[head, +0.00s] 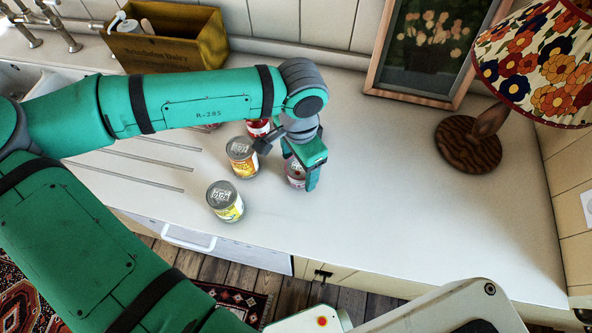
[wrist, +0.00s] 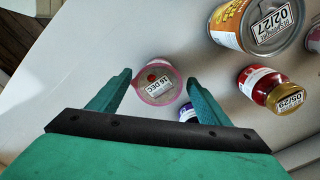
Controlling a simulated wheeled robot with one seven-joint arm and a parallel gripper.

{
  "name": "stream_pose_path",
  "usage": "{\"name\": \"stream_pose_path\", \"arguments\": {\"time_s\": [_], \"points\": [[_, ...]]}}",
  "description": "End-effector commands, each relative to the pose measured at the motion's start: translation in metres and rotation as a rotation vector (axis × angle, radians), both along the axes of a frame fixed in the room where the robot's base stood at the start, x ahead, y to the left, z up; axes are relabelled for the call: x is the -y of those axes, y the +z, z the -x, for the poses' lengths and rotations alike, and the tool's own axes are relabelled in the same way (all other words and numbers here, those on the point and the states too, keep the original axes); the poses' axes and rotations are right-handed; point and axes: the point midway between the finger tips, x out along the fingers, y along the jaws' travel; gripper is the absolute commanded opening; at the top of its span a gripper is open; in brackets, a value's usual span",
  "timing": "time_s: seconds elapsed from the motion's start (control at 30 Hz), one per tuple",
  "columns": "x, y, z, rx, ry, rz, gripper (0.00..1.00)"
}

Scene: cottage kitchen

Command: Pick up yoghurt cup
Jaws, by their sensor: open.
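A small cup with a pink rim and a pale lid dated 16 DEC, which looks like the yoghurt cup (wrist: 156,88), stands between the fingers of my gripper (wrist: 159,80) in the wrist view. A finger is on each side of it, and a gap shows on the right. In the head view the cup (head: 295,176) stands upright on the counter below my gripper (head: 291,165), partly hidden by the teal finger. My gripper is open; I cannot tell whether a finger touches the cup.
An orange-labelled can (head: 241,158) stands just left of the cup, and a yellow-labelled can (head: 225,202) nearer the counter's front. A red jar with a gold lid (wrist: 268,88) and a blue-labelled item (wrist: 188,113) are close by. The counter (head: 400,200) is clear rightward, up to a lamp (head: 468,146).

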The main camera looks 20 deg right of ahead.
Motion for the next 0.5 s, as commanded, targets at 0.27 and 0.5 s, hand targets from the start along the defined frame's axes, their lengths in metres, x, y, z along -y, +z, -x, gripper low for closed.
{"name": "stream_pose_path", "arguments": {"time_s": [0.27,0.5], "points": [[0.0008,-0.0048,0.0001,0.001,-0.002,0.001,0.71],[0.0016,-0.0046,0.0003,0.001,-0.003,0.001,0.26]]}}
